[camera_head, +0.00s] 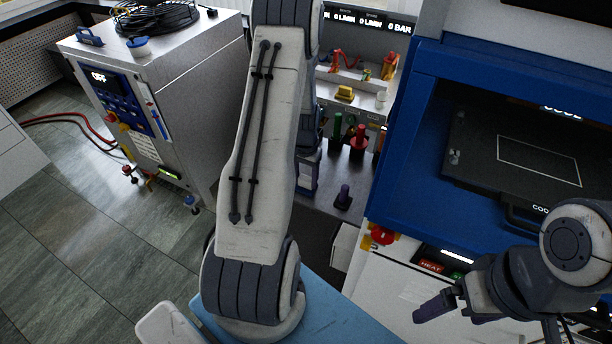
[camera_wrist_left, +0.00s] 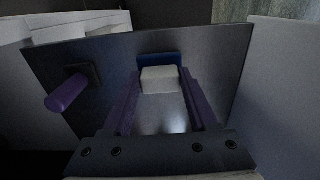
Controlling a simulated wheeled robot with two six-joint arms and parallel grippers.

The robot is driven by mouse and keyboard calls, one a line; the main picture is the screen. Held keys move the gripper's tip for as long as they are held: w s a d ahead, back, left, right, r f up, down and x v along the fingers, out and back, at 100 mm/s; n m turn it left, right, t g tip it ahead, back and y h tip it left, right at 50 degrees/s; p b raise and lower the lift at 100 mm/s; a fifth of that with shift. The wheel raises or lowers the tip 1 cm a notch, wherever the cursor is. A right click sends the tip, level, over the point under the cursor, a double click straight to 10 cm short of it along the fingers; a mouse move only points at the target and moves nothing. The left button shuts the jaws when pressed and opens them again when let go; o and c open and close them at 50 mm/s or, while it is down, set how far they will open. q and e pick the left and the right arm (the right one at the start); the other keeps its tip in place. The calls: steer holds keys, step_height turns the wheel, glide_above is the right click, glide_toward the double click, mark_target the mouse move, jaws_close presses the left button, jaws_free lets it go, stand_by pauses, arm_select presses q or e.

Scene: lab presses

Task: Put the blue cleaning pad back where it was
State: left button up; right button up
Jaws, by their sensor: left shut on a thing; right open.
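In the left wrist view, my left gripper (camera_wrist_left: 159,82) has its two purple fingers on either side of a pale grey block. A blue piece (camera_wrist_left: 158,59), which looks like the cleaning pad, shows just behind and above that block. Whether block and blue piece are one thing is not clear. They are in front of a dark metal panel (camera_wrist_left: 215,70) with a purple peg-like handle (camera_wrist_left: 70,93). In the head view, my left arm hides its own gripper. My right gripper (camera_head: 457,309) is open and empty at lower right, before the press front.
A blue press (camera_head: 405,140) with a dark platen stands at right, with a red button (camera_head: 382,236) below it. A grey cabinet (camera_head: 190,70) stands at left, with coiled cable on top. A shelf with small coloured items (camera_head: 345,93) is between them.

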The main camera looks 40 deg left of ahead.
mark_target(306, 179)
arm_select(q)
steer(key=o, duration=1.2)
steer(key=shift+f, duration=0.1)
steer(key=shift+w+r, duration=0.1)
steer(key=shift+r, duration=0.35)
step_height(306, 179, up, 11)
steer(key=b, duration=0.3)
steer(key=shift+r+b, duration=0.1)
steer(key=shift+b, duration=0.2)
